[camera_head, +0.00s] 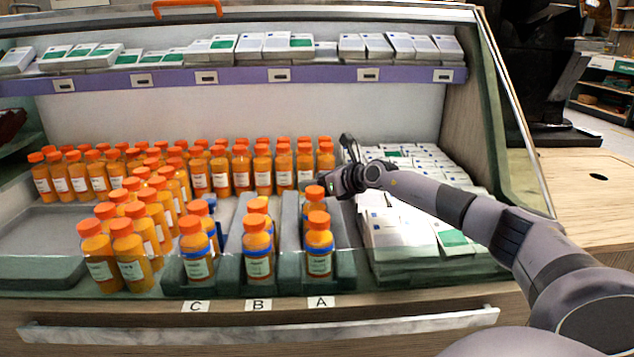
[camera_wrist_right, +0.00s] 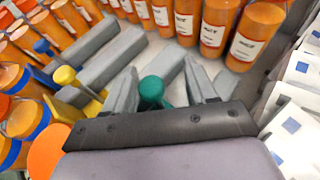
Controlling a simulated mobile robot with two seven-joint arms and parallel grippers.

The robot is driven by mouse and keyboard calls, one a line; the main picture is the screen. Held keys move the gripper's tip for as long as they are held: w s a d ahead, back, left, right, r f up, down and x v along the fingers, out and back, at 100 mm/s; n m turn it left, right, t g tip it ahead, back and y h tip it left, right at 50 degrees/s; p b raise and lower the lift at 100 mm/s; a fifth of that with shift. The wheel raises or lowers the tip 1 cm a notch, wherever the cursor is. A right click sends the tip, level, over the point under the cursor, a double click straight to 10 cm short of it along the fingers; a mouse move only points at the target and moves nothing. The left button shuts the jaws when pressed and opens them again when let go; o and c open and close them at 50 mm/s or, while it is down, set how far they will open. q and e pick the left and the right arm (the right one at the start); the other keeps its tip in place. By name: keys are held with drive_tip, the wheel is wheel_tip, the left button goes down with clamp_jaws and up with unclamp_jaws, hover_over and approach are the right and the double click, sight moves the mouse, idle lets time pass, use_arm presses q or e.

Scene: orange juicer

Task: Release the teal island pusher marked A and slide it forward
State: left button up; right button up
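The teal pusher (camera_wrist_right: 151,90) of lane A shows in the right wrist view as a round knob, with a grey block (camera_wrist_right: 158,65) just beyond it. My right gripper (camera_wrist_right: 160,72) is open, its two grey fingers on either side of the teal knob. The knob sits closer to the left finger, and a gap shows on its right; I cannot tell whether it touches. In the head view my right gripper (camera_head: 348,152) is behind the orange bottles (camera_head: 319,243) of lane A, and the teal pusher is hidden there. My left gripper is out of view.
A yellow pusher (camera_wrist_right: 65,76) and a blue pusher (camera_wrist_right: 43,48) stand in the neighbouring lanes. White boxes (camera_head: 402,225) lie close on the right. Rows of orange bottles (camera_head: 222,175) stand behind. The purple-edged shelf (camera_head: 230,76) hangs above.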

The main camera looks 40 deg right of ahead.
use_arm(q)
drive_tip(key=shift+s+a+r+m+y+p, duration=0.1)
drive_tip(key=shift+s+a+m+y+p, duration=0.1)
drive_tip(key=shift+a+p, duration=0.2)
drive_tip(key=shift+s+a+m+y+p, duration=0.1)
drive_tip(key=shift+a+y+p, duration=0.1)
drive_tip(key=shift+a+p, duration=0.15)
use_arm(e)
drive_tip(key=v, duration=0.7)
drive_tip(key=shift+d, duration=0.15)
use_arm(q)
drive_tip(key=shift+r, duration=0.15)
